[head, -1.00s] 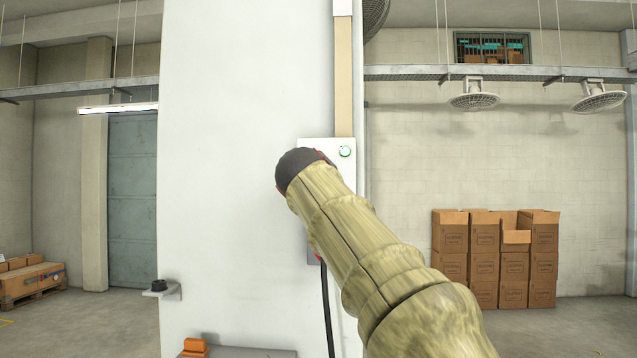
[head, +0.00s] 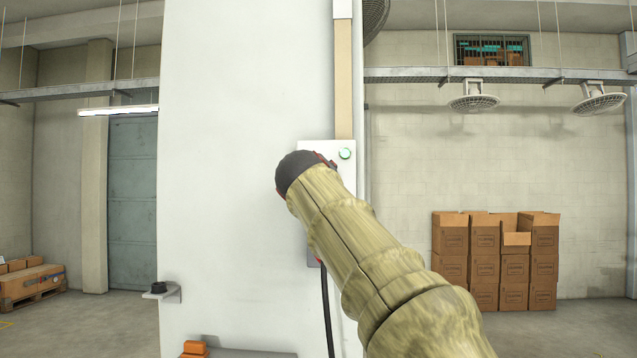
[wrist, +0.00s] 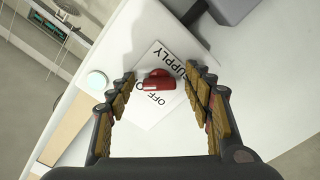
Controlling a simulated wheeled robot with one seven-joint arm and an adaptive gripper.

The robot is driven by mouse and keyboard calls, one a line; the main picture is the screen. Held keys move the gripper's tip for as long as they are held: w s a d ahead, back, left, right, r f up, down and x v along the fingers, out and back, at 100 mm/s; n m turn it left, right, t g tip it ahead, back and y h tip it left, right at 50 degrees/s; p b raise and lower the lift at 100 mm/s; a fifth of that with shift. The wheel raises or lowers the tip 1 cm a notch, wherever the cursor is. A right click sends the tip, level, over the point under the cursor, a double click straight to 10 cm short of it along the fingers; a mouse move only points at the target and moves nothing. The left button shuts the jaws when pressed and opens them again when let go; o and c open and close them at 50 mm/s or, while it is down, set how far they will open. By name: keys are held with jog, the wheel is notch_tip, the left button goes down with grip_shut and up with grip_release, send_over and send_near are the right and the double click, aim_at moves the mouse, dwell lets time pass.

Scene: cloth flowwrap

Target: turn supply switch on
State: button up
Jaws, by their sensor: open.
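The supply switch has a red knob (wrist: 156,79) on a white plate (wrist: 150,113) marked SUPPLY and OFF, seen in the wrist view. Part of the lettering is hidden behind the knob and a finger. My gripper (wrist: 160,76) is open, with one finger on each side of the knob; I cannot tell whether either finger touches it. In the head view my arm hides the knob and most of the switch box (head: 316,149). A round green lamp (head: 345,153) on the box looks lit, and it shows pale in the wrist view (wrist: 96,80).
The box is mounted on a white pillar (head: 240,120), with a beige conduit (head: 343,80) above and a black cable (head: 327,310) below. A small shelf (head: 163,294) juts out at left. Stacked cartons (head: 485,262) stand far back at right.

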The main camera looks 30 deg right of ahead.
jog(key=v, duration=1.2)
jog(key=s+a+f+g+y, duration=0.1)
jog(key=a+f+g+y, duration=0.15)
jog(key=f, duration=1.15)
jog(key=s+a+f+g+y, duration=0.2)
jog(key=f+g+y, duration=0.1)
jog(key=f, duration=1.1)
jog(key=s+a+f+m+g+y, duration=0.1)
jog(key=s+a+f, duration=0.3)
jog(key=s+f, duration=0.8)
jog(key=s+a+f+m+g+y, duration=0.1)
jog(key=s+a+f+g+y, duration=0.2)
jog(key=s+f, duration=1)
notch_tip(320, 180, down, 4)
jog(key=shift+a+b, duration=0.35)
jog(key=shift+a, duration=0.6)
jog(key=shift+y, duration=0.25)
